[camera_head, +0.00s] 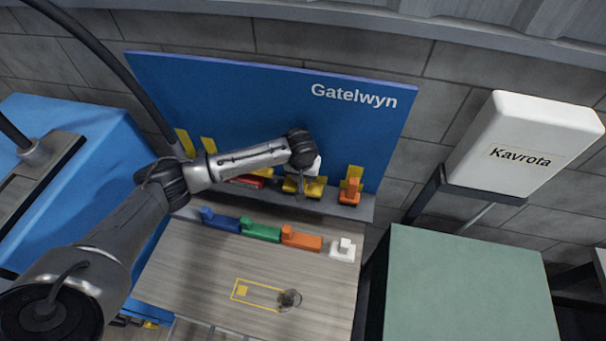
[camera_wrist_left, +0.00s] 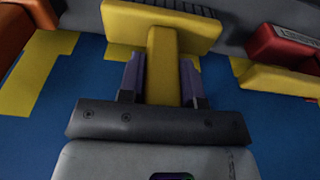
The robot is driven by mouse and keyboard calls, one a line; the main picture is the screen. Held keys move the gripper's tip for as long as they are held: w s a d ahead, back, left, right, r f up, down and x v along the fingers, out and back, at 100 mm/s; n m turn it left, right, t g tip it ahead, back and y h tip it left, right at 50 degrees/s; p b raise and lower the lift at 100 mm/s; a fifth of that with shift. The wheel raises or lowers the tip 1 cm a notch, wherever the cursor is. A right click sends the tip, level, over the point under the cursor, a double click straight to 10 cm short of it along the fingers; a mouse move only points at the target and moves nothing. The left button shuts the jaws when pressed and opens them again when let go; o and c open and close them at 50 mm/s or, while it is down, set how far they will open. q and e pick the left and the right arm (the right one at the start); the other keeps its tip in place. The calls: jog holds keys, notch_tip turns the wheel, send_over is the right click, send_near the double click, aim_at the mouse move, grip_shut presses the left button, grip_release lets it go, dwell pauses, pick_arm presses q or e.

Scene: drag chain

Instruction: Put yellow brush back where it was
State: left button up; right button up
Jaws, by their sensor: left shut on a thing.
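The yellow brush (camera_head: 290,187) is at the shelf of the blue board, between a red brush (camera_head: 246,181) and an orange brush (camera_head: 349,191). My left gripper (camera_head: 302,181) is shut on its handle. In the left wrist view my left gripper (camera_wrist_left: 161,80) has one finger on each side of the upright handle of the yellow brush (camera_wrist_left: 158,20). The brush body lies crosswise at the top of that view, bristles mostly hidden. I cannot tell whether it rests on the shelf. Yellow patches mark the blue board (camera_head: 350,125) behind. My right gripper is not in view.
A blue brush (camera_head: 220,220), green brush (camera_head: 260,230), orange brush (camera_head: 301,238) and white brush (camera_head: 342,250) stand in a row on the wooden table (camera_head: 190,270). A yellow outline (camera_head: 257,293) and a dark round thing (camera_head: 289,299) are in front. The table's front is otherwise clear.

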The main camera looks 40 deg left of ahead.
pick_arm(q)
jog(key=o, duration=0.8)
jog(key=shift+o, duration=0.2)
notch_tip(320, 180, up, 12)
jog(key=s, duration=0.2)
jog(key=s+d+f+m+t+h, duration=0.1)
jog(key=s+d+f+m+h, duration=0.35)
jog(key=s+d+f, duration=1.05)
jog(key=s+a+m+t+y, duration=0.1)
jog(key=s+a+m+y, duration=0.1)
jog(key=s, duration=1.5)
jog(key=shift+f+m+y+b, duration=0.3)
jog(key=shift+m+y, duration=0.15)
jog(key=shift+y, duration=0.3)
